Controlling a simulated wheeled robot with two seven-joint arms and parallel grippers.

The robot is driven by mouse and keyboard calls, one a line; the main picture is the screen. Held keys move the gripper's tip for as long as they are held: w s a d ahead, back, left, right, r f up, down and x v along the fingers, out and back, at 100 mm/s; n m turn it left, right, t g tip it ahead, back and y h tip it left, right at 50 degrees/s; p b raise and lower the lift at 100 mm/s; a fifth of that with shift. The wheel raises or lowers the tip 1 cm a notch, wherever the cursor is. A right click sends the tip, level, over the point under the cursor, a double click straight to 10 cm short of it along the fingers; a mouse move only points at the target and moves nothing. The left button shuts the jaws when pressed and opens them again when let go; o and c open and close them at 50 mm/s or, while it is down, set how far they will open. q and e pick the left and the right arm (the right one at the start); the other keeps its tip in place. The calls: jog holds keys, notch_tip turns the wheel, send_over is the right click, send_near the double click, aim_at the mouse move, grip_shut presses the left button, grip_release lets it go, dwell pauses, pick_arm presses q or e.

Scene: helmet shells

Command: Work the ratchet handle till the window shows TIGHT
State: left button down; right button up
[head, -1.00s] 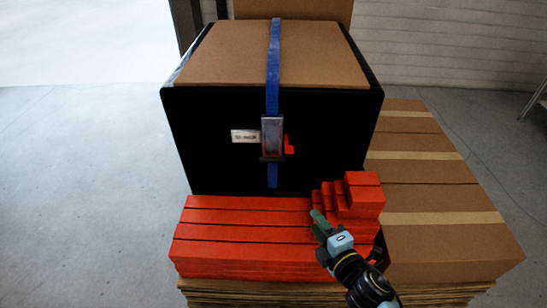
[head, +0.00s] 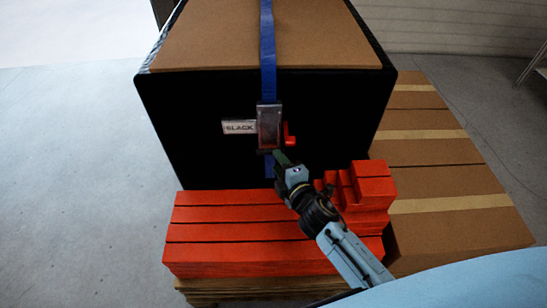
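The ratchet (head: 269,125) is a grey metal piece on the front of a black case (head: 200,160), on a blue strap (head: 267,50) running over the case. A small white window (head: 238,127) left of the ratchet reads SLACK. A red tab (head: 289,138) sticks out at the ratchet's right side. My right gripper (head: 278,156) is just below the ratchet's lower end, over the strap's lower part. Its fingers are dark and small, so I cannot tell whether they are open or touching the ratchet. My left gripper is out of view.
Red blocks (head: 220,232) are stacked in front of the case, with a smaller stepped red stack (head: 375,185) at their right. Cardboard boxes (head: 440,180) stand to the right. A brown board (head: 320,40) covers the case top. The floor at left is clear.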

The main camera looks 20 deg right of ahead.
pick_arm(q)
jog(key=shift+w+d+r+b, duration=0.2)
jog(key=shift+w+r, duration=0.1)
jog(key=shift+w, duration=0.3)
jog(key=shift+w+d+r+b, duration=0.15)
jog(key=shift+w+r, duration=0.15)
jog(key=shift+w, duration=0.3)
pick_arm(e)
jog(key=shift+x, duration=2)
jog(key=shift+c, duration=0.3)
grip_shut()
